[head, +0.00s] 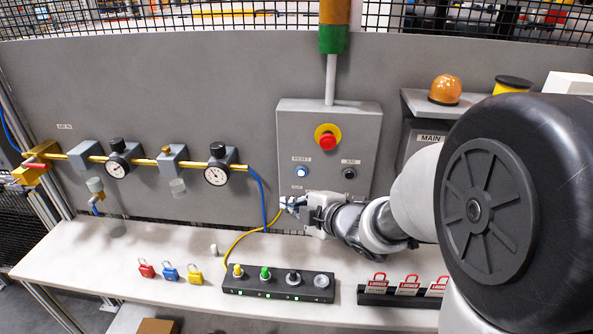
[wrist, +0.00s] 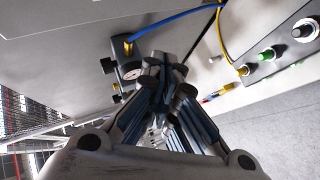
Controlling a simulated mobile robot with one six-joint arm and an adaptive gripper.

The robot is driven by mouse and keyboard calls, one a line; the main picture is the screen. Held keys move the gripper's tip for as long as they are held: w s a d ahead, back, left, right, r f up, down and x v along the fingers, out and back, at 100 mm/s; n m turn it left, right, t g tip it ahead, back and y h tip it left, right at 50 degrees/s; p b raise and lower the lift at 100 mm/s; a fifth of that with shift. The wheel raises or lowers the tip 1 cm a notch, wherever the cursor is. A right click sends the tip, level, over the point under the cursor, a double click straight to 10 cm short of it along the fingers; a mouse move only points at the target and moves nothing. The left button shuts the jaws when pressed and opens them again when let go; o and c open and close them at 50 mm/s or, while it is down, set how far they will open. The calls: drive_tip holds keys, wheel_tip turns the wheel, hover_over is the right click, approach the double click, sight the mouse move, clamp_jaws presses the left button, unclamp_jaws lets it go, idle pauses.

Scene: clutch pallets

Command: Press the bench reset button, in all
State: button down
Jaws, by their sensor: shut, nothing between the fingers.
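The reset button (head: 302,172) is a small, pale bluish-lit round button under a RESET label on the grey control box (head: 287,125) on the back wall. My gripper (head: 285,203) is shut and empty, just below and slightly left of this button in the head view. I cannot tell how far its tips are from the panel. In the wrist view my gripper (wrist: 165,65) points towards the wall by a gauge. The reset button cannot be made out there.
A red emergency button (head: 328,141) and a black knob (head: 349,173) share the box. Gauges on a brass pipe (head: 200,163) are to the left. Below, a black button strip (head: 250,288), padlocks (head: 171,271) and a lock rack (head: 372,298) stand on the white bench (head: 90,250).

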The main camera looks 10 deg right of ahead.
sight(301, 172)
drive_tip(key=shift+w, duration=0.1)
drive_tip(key=shift+w+d+p, duration=0.45)
drive_tip(key=shift+w+p, duration=0.05)
drive_tip(key=shift+w, duration=0.85)
drive_tip(key=shift+w+d+p, duration=0.45)
drive_tip(key=shift+w, duration=0.95)
drive_tip(key=shift+w+d+p, duration=0.45)
drive_tip(key=shift+w+p, duration=0.05)
drive_tip(key=shift+w, duration=0.85)
drive_tip(key=shift+w, duration=0.1)
drive_tip(key=shift+w+d, duration=0.1)
drive_tip(key=shift+w, duration=0.2)
drive_tip(key=shift+w+d, duration=0.15)
drive_tip(key=shift+w, duration=0.25)
drive_tip(key=shift+s+a, duration=0.25)
drive_tip(key=shift+s, duration=0.55)
